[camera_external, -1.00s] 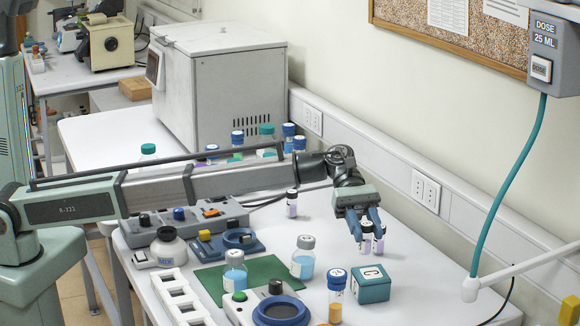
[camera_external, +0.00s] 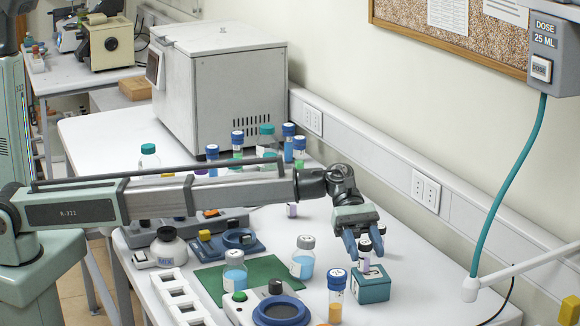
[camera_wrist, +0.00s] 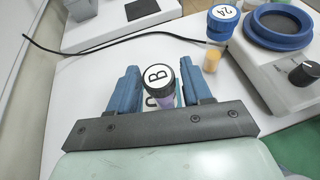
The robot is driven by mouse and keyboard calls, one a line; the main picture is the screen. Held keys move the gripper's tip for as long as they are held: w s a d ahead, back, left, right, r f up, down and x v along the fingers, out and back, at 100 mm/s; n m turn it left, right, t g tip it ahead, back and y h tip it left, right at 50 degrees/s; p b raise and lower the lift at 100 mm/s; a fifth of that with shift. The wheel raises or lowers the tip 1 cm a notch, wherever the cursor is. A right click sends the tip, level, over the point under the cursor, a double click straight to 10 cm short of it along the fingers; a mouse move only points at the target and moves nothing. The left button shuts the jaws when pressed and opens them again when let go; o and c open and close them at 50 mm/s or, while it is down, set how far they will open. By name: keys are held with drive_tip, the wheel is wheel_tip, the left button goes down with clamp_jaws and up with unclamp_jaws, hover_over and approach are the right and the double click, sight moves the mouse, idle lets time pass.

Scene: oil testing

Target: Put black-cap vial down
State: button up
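A black-capped vial (camera_external: 365,255) with a white label and purple contents stands upright at the top of the teal box (camera_external: 374,290). Whether it rests on the box or in a slot cannot be told. Its cap is marked B in the wrist view (camera_wrist: 158,76). My gripper (camera_external: 364,248) points down around this vial. In the wrist view its blue fingers (camera_wrist: 160,85) are on either side of it, with narrow visible gaps, so it looks open.
A blue-capped vial (camera_external: 336,298) with orange liquid stands left of the teal box; a bottle with light blue liquid (camera_external: 303,258) stands farther left. A round blue-topped device (camera_external: 281,309) sits in front. One more small vial (camera_external: 292,210) stands behind my arm. The table right of the box is clear.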

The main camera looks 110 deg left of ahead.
drive_tip(key=shift+o, duration=0.9)
drive_tip(key=shift+r, duration=0.15)
drive_tip(key=v, duration=1.2)
